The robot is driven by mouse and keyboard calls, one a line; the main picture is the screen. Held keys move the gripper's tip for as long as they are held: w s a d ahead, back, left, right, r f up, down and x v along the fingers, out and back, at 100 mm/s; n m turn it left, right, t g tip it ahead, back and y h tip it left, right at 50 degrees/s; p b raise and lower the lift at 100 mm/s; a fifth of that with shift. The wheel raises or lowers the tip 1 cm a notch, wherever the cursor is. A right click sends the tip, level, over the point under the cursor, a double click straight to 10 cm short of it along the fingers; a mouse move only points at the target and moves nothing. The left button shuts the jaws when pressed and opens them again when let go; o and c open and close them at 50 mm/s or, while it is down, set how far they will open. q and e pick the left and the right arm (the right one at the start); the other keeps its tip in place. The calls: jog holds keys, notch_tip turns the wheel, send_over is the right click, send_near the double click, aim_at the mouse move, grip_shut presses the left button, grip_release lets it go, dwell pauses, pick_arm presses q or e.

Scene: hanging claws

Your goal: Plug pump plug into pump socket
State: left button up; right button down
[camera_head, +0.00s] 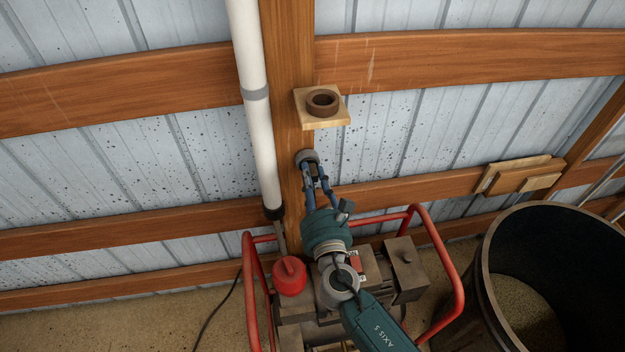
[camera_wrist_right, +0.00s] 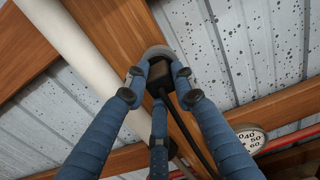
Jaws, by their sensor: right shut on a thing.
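My right gripper (camera_head: 315,178) reaches up to the wooden post in the head view. Its blue fingers also show in the right wrist view (camera_wrist_right: 160,78), shut on a black block-shaped plug (camera_wrist_right: 158,74). A dark cord (camera_wrist_right: 196,145) runs down from the plug's side. A round grey piece, which looks like the socket (camera_head: 306,156), sits on the post just beyond the fingertips; its rim shows behind the plug in the wrist view (camera_wrist_right: 155,51). The plug is right in front of it, but I cannot tell whether they touch. My left gripper is not in view.
A white pipe (camera_head: 251,100) runs down beside the post. A small wooden shelf (camera_head: 340,116) holding a brown ring (camera_head: 322,101) juts out above. A red-framed machine (camera_head: 450,270) stands below my arm, and a dark barrel (camera_head: 488,250) at right. A dial (camera_wrist_right: 250,138) shows in the wrist view.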

jog(key=c, duration=1.4)
grip_release()
jog(key=shift+w, duration=0.1)
jog(key=shift+o, duration=0.2)
jog(key=s+d, duration=0.2)
jog(key=s, duration=1)
jog(key=shift+d, duration=0.15)
